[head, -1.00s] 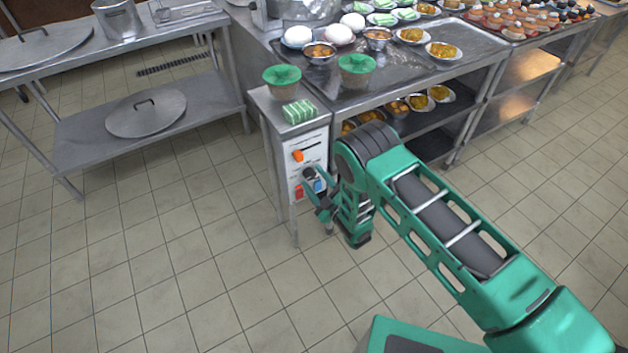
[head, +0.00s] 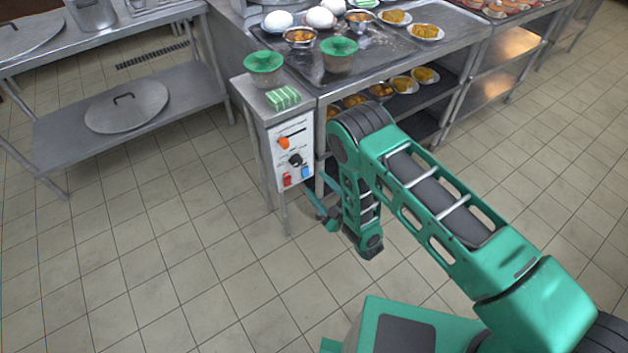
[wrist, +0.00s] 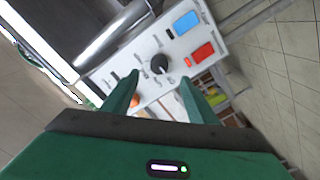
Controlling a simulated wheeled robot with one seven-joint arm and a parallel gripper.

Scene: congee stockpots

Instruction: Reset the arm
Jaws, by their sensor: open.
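My gripper (head: 322,219) hangs low in the head view, just right of and below the control panel (head: 294,153) on the end of the steel counter. It looks apart from the panel. In the wrist view its two green fingers (wrist: 162,100) are spread with nothing between them. The white panel fills the space beyond them, with a black knob (wrist: 159,65), a blue button (wrist: 186,22), a red button (wrist: 203,52) and an orange knob (wrist: 136,99) partly behind a finger. My arm reaches in from the lower right of the head view.
The counter (head: 400,60) carries green-lidded bowls (head: 264,66), white round items and food dishes, with more dishes on its lower shelf. A steel table at left holds a pot (head: 92,12); a lid (head: 127,105) lies on its shelf. The tiled floor (head: 150,270) in front is clear.

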